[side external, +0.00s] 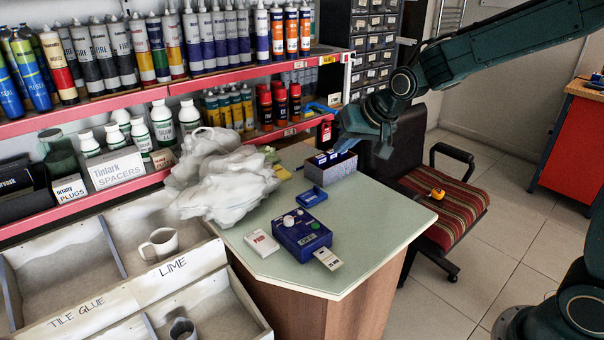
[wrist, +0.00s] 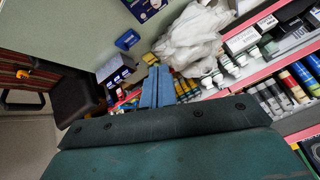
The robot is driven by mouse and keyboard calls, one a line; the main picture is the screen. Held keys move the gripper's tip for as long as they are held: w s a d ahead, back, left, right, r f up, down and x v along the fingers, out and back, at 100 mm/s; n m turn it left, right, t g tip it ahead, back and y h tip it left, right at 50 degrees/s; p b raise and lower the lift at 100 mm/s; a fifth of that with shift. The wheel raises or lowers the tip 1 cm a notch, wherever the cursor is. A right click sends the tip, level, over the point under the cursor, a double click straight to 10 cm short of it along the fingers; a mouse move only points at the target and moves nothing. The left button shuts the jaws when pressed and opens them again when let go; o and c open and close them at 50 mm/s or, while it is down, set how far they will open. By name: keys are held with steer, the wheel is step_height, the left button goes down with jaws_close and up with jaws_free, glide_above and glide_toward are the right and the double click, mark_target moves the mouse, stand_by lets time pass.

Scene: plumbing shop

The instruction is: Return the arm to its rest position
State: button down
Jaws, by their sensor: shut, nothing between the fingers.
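My gripper (side external: 350,126) is up at the far end of the green-topped counter (side external: 345,238), close to the grey box of small packs (side external: 336,172) in the side view. Its blue fingers are together in the wrist view (wrist: 157,88), with nothing visible between them. My dark green arm reaches in from the upper right. The grey box also shows in the wrist view (wrist: 117,70), to the left of the fingers. The side view does not show clearly how far the fingers are from the box.
Red-edged shelves (side external: 210,78) with cartridges stand behind. A striped chair (side external: 450,212) is right of the counter, with open floor beyond.

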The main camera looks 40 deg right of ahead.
steer(key=s+r+n+g, duration=0.1)
steer(key=s+r+n, duration=0.1)
steer(key=s, duration=1.3)
steer(key=s+r+n+g, duration=0.1)
steer(key=s+r+n, duration=0.1)
steer(key=s, duration=1.3)
steer(key=shift+r+h, duration=0.3)
steer(key=shift+r, duration=0.2)
steer(key=shift+a, duration=0.1)
